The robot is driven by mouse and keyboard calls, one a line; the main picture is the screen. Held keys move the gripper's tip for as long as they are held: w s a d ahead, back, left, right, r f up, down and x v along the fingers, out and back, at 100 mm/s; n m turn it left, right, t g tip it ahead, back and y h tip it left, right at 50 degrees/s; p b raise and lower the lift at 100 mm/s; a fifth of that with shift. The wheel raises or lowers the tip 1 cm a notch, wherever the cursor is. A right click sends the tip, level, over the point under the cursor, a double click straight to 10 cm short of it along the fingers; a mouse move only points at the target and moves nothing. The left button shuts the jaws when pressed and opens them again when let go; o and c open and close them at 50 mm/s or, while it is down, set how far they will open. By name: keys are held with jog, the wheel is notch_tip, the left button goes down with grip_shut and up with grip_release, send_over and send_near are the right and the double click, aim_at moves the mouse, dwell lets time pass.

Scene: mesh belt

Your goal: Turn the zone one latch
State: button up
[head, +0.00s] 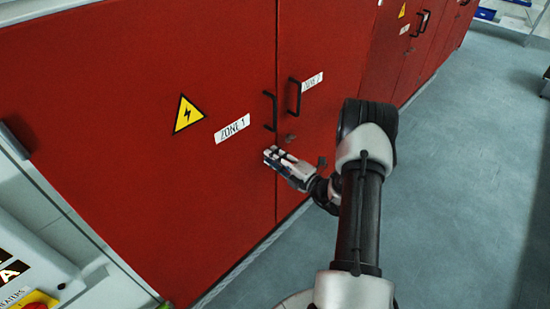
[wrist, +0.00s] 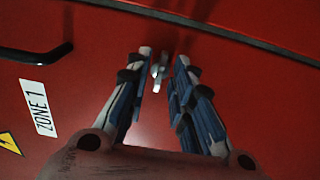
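The zone one latch (wrist: 158,72) is a small silver turn-piece on the red door, seen in the wrist view. My gripper (wrist: 165,58) is open, with one finger on each side of the latch and its tips near the door face. I cannot tell whether either finger touches it. The head view shows my gripper (head: 269,154) at the zone one door, below its handle, and it appears to hide the latch there. The ZONE 1 label (head: 232,128) is left of the gripper and also shows in the wrist view (wrist: 38,107).
The black zone one handle (head: 270,111) is above my gripper. Beyond the door seam are the zone two handle (head: 294,97) and a small latch (head: 291,138). A white machine (head: 40,240) stands at lower left. The grey floor (head: 470,170) is open on the right.

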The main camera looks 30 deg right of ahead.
grip_shut()
jog(key=shift+n, duration=0.4)
jog(key=n+b, duration=0.9)
jog(key=n, duration=0.7)
jog(key=shift+n, duration=0.7)
jog(key=shift+o, duration=0.9)
grip_release()
